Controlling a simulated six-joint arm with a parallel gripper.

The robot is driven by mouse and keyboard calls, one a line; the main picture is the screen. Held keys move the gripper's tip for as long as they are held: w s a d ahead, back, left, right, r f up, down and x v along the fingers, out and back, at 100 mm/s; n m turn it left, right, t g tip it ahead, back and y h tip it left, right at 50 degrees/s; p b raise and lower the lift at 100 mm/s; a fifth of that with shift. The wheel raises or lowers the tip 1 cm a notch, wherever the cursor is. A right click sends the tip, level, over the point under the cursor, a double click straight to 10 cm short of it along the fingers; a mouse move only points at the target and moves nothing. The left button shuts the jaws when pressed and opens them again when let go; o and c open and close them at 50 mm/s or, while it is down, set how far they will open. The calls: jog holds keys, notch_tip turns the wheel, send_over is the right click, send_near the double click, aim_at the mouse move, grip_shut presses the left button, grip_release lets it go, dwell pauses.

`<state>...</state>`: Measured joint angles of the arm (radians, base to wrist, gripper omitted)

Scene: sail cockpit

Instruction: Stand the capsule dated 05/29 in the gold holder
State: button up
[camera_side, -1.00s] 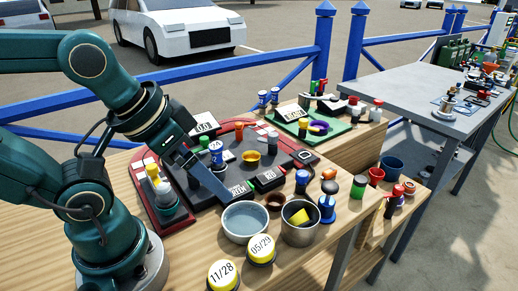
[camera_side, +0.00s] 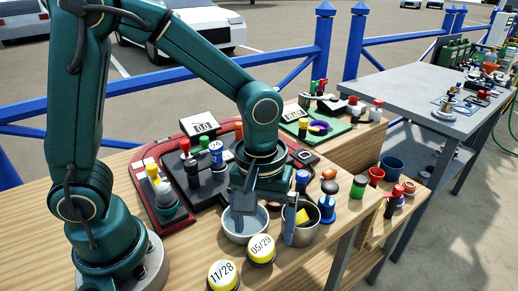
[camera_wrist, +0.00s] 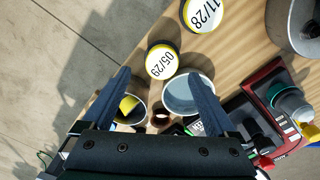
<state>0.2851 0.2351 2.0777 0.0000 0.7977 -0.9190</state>
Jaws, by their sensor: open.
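The capsule dated 05/29 (camera_side: 261,249) has a white label with a yellow rim and stands near the bench's front edge. In the wrist view this capsule (camera_wrist: 160,61) lies just beyond and between my fingertips, apart from them. My gripper (camera_side: 265,228) is open and empty, pointing down over the grey bowl and the metal cup. In the wrist view my gripper's two fingers (camera_wrist: 163,80) are spread wide. The gold holder, seen earlier on the dark board, is hidden behind my arm in the side view, and I cannot make it out in the wrist view.
A second capsule dated 11/28 (camera_side: 223,276) stands left of the 05/29 one. A grey bowl (camera_side: 235,234) and a metal cup (camera_side: 304,234) with a yellow piece inside stand close behind. Coloured pieces crowd the red-edged board (camera_side: 160,216) and the bench's right side.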

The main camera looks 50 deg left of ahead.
aim_at(261, 246)
jog(key=shift+s+d+f, duration=0.15)
jog(key=shift+s+f, duration=0.2)
jog(key=shift+f, duration=2.6)
jog(key=c, duration=1.4)
jog(key=shift+c, duration=0.2)
jog(key=shift+r, duration=0.15)
